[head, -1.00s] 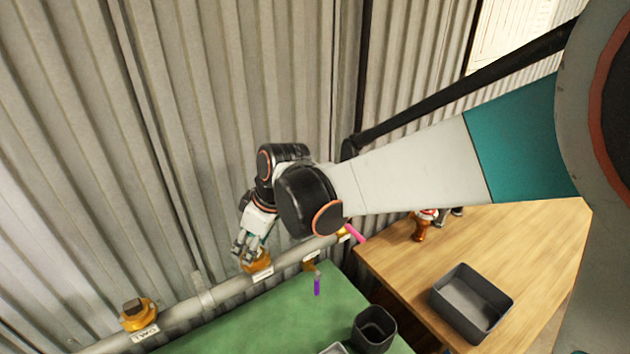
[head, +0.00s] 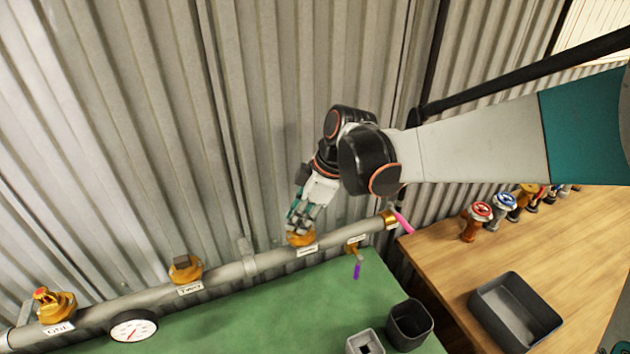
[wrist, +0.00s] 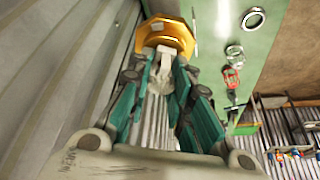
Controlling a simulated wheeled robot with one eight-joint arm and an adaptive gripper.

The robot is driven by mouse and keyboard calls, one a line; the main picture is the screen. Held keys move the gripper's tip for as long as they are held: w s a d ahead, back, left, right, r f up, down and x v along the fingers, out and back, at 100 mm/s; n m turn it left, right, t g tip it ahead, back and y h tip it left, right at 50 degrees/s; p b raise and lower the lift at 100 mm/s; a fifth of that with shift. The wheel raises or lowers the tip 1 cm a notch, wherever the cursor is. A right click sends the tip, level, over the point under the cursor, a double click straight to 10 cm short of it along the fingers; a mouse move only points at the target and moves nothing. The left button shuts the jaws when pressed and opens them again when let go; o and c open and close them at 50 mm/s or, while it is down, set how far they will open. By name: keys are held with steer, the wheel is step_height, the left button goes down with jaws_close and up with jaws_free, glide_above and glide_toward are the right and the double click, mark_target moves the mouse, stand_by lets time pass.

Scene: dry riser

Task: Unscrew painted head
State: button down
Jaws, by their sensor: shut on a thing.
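A grey pipe (head: 225,272) runs along the wall with several brass fittings. My gripper (head: 297,227) points down onto the third labelled brass fitting (head: 302,240), and its fingers are shut on the head on top of it. The wrist view shows the wide gold body of this fitting (wrist: 165,36) beyond my fingertips. A pale block (wrist: 165,58) shows between the fingers; the fingers partly hide the head, and I cannot make out its paint. Further left are a fitting with a dark square head (head: 181,262) and one with a red top (head: 55,304).
A round gauge (head: 134,326) sits on the pipe at lower left. A purple-handled item (head: 357,270) hangs by the green surface (head: 250,318). A wooden bench (head: 445,262) holds a grey tray (head: 515,314) and several valves (head: 481,212).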

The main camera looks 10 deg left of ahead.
steer(key=shift+s, duration=0.1)
steer(key=n+g, duration=0.1)
steer(key=n, duration=0.1)
steer(key=n+g+h, duration=0.1)
steer(key=n, duration=0.2)
steer(key=shift+n+b, duration=0.3)
steer(key=shift+b, duration=0.1)
steer(key=shift+n, duration=0.3)
steer(key=n+g, duration=0.1)
steer(key=n, duration=0.1)
steer(key=n+h, duration=0.1)
steer(key=n, duration=0.2)
steer(key=shift+n+g+h, duration=0.3)
steer(key=shift+g, duration=0.1)
steer(key=c, duration=1.3)
jaws_free()
steer(key=shift+d, duration=0.1)
